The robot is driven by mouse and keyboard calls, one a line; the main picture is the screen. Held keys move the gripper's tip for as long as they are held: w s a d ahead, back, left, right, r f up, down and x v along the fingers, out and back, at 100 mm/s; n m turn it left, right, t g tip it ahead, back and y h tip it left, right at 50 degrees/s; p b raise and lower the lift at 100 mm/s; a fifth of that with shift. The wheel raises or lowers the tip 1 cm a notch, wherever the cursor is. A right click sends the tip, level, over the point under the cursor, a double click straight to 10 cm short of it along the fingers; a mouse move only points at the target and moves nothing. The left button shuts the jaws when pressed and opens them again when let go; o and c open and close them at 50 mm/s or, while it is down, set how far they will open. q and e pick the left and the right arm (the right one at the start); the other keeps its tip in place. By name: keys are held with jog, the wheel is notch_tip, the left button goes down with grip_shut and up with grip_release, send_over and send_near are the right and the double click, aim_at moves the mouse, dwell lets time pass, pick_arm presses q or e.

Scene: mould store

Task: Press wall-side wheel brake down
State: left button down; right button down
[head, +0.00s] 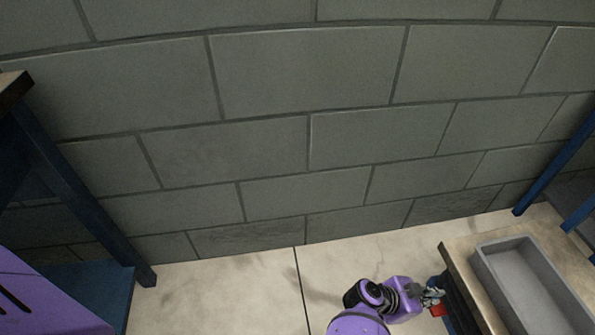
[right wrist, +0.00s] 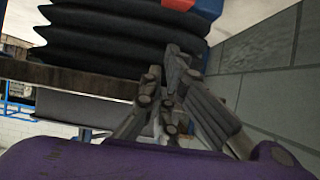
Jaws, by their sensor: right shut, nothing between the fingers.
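The red part (head: 438,310), which looks like the wheel brake pedal, shows low at the left end of a wood-topped trolley (head: 452,262). My right gripper (head: 436,295) is shut and empty right beside it; I cannot tell whether they touch. In the right wrist view a red part (right wrist: 180,4) on a blue body shows at the top edge, above black bellows (right wrist: 120,40). The shut fingers of my right gripper (right wrist: 174,58) point toward the bellows, below the red part. The wheel is not clearly visible. My left gripper is out of view.
A grey tray (head: 535,285) lies on the trolley top. A grey block wall (head: 300,120) stands behind. A blue-legged bench (head: 75,185) is at the left and blue posts (head: 560,165) are at the right. Pale floor (head: 235,290) between them is clear.

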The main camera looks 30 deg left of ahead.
aim_at(437, 311)
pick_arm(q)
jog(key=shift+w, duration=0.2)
